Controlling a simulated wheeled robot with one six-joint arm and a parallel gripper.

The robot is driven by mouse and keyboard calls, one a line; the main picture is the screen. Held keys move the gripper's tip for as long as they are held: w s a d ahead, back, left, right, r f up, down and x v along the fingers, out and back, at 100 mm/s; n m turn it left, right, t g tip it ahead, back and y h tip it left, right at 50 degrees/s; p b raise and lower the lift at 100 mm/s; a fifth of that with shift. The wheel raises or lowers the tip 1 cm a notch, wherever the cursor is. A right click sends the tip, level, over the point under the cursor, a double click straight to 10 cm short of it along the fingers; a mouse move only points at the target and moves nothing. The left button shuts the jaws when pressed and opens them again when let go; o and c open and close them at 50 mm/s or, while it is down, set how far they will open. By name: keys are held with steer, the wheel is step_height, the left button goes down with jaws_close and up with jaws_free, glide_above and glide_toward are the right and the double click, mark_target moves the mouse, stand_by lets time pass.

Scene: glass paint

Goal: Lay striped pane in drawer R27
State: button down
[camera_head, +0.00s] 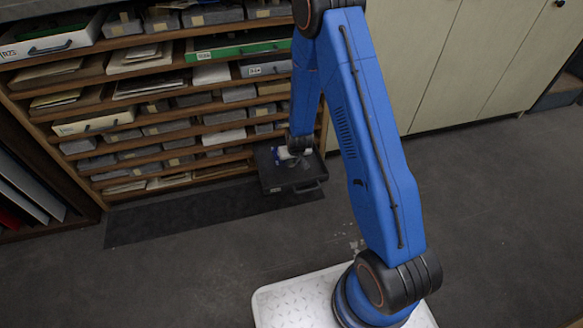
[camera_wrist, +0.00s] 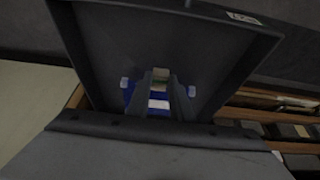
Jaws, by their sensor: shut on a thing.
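A dark grey drawer (camera_head: 311,183) is pulled out at the lower right of the wooden rack; its front label is too small to read. It fills the upper part of the wrist view (camera_wrist: 215,45), seen from above. My gripper (camera_head: 297,150) is down at this drawer, over its inside. In the wrist view my gripper (camera_wrist: 160,84) is shut on a small piece with blue and white bands, which looks like the striped pane (camera_wrist: 158,104). The fingers hide part of it. I cannot tell whether the pane touches the drawer floor.
The rack (camera_head: 150,92) holds several trays and stacks on its shelves, with a green drawer (camera_head: 238,48) partly out higher up. Pale cabinets (camera_head: 460,60) stand to the right. A dark mat (camera_head: 200,205) lies before the rack. The floor right of the drawer is clear.

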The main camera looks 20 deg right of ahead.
mark_target(292, 166)
step_height(292, 166, down, 4)
steer(key=shift+f, duration=0.1)
stand_by(0.4)
steer(key=c, duration=1.6)
jaws_free()
